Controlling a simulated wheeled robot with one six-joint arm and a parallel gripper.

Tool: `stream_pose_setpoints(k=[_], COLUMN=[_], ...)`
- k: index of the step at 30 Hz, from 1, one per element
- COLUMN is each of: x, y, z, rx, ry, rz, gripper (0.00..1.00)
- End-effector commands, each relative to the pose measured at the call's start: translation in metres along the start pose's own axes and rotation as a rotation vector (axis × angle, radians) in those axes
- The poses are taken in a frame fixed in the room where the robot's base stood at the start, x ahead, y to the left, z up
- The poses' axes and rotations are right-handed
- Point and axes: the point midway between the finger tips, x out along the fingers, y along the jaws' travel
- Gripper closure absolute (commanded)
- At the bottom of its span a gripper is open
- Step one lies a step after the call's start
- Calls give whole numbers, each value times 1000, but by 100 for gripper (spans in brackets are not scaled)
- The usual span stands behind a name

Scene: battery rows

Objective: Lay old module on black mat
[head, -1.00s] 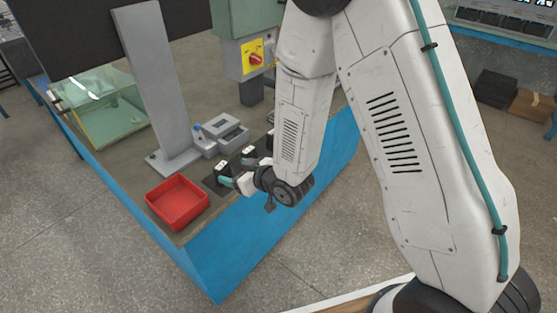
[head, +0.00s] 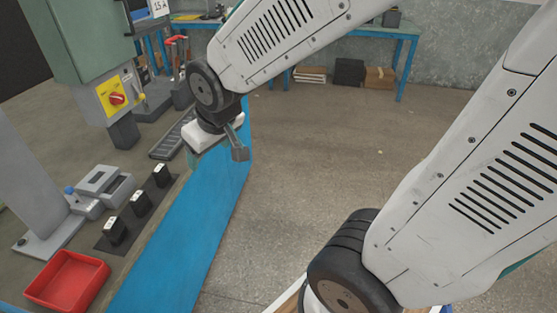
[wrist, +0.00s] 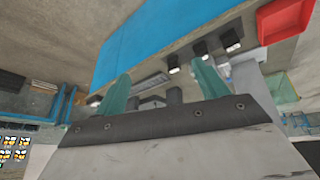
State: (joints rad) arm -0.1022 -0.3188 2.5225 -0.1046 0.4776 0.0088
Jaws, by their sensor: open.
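Three black modules with pale tops stand in a row in the head view: a near one (head: 116,231), a middle one (head: 141,203) and a far one (head: 161,175). I cannot tell which is the old one. The row also shows upside down in the wrist view, with one module (wrist: 231,39) nearest the red bin. My gripper's teal fingers (wrist: 163,88) are apart with nothing between them.
A red bin (head: 68,281) sits at the bench's near corner. A grey device (head: 103,187) and a grey post (head: 35,180) stand left of the modules. A grey-green cabinet with a yellow switch plate (head: 117,98) stands behind. A ribbed dark tray (head: 172,137) lies near my wrist.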

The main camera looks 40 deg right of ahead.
Motion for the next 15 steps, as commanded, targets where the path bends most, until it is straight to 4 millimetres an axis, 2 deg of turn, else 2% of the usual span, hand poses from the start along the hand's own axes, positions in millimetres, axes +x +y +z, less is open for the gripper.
stream_pose_setpoints(k=[1, 6, 10, 15], x=[-25, -87, -119, -136], y=[7, 12, 9, 6], z=[16, 78, 114, 136], rx=[32, 117, 155, 174], ry=[-38, -201, -288, -344], rz=[7, -1, -16, -28], gripper=[28, 28, 28, 28])
